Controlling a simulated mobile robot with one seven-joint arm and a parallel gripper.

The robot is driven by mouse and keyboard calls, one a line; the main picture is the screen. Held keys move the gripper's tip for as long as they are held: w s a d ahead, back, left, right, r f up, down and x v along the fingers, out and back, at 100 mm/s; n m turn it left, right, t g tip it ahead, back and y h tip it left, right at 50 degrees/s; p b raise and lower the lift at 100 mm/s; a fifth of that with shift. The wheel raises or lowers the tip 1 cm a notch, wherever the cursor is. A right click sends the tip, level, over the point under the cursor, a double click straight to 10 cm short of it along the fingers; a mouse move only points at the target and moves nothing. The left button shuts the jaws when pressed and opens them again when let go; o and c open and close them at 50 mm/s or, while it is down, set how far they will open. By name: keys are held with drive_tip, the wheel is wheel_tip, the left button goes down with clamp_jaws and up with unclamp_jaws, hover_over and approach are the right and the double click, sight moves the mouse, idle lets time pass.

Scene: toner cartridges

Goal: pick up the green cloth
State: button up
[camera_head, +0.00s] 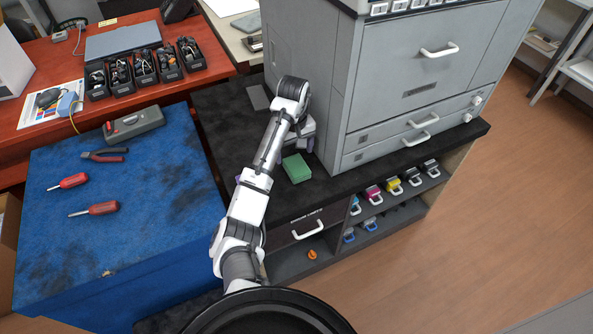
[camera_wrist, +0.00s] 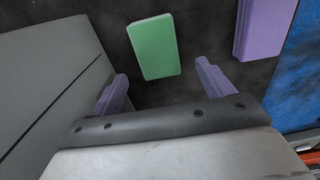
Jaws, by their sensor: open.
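The green cloth (camera_head: 297,168) looks like a folded rectangular block. The fingers appear apart from the cloth. In the head view my gripper is mostly hidden behind my arm.
The large grey machine (camera_head: 400,75) rises close beside the cloth. A purple block (camera_wrist: 262,28) lies on the black surface to the right in the wrist view. A blue-covered table (camera_head: 130,215) with screwdrivers and pliers stands left. Cartridges sit on the shelf (camera_head: 385,205) below.

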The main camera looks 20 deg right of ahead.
sight(295, 162)
drive_tip(key=shift+d+f, duration=0.1)
drive_tip(key=shift+f, duration=2.35)
drive_tip(key=c, duration=1.1)
drive_tip(key=shift+c, duration=0.2)
drive_tip(key=shift+r, duration=0.15)
drive_tip(key=shift+r+b, duration=0.35)
drive_tip(key=shift+r, duration=0.2)
wheel_tip(295, 162, up, 19)
drive_tip(key=p, duration=0.6)
drive_tip(key=shift+f, duration=0.15)
drive_tip(key=o, duration=0.5)
drive_tip(key=c, duration=0.4)
